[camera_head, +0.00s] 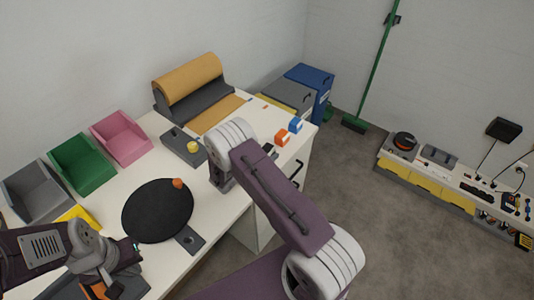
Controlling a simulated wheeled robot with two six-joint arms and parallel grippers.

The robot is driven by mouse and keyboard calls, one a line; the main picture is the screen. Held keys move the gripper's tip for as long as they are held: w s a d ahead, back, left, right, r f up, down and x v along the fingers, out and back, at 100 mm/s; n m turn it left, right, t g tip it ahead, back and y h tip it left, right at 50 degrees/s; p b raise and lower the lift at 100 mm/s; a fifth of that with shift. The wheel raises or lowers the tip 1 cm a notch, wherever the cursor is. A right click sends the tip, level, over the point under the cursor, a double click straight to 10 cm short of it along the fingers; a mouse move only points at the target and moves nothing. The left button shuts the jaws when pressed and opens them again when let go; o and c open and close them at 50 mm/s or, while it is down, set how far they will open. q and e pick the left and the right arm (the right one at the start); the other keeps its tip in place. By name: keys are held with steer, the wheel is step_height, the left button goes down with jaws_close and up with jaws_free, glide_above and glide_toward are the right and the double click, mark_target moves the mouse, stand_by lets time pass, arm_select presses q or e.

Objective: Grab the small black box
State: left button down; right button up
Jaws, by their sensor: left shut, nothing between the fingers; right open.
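A small black box (268,148) lies on the white table, just right of my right arm's wrist and partly hidden by the arm. My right gripper (221,184) points down over the table, left of the small black box and apart from it. It is open and nothing shows between its fingers. My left gripper (130,252) is at the table's front left, near the round black mat, far from the box. It is shut and empty.
Orange (282,138) and blue (296,125) blocks stand near the table's right edge. A round black mat (155,212) carries a small orange object (178,183). Grey, green and pink bins line the left. A paper roll (188,82) stands at the back.

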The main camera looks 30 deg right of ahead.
mark_target(271, 147)
steer(key=x, duration=0.5)
steer(key=shift+w+d, duration=0.1)
steer(key=shift+w, duration=0.25)
steer(key=c, duration=1.4)
steer(key=r, duration=0.4)
steer(key=shift+s+d+r, duration=0.1)
steer(key=shift+s+r, duration=0.2)
steer(key=shift+s, duration=0.05)
steer(key=s+d+r, duration=0.1)
steer(key=s+r, duration=0.1)
steer(key=s, duration=0.1)
steer(key=s+d+r, duration=0.1)
steer(key=s+r, duration=0.1)
steer(key=s, duration=0.1)
steer(key=s+d+r, duration=0.2)
steer(key=s, duration=0.2)
steer(key=shift+s+r, duration=0.1)
steer(key=shift+r, duration=0.1)
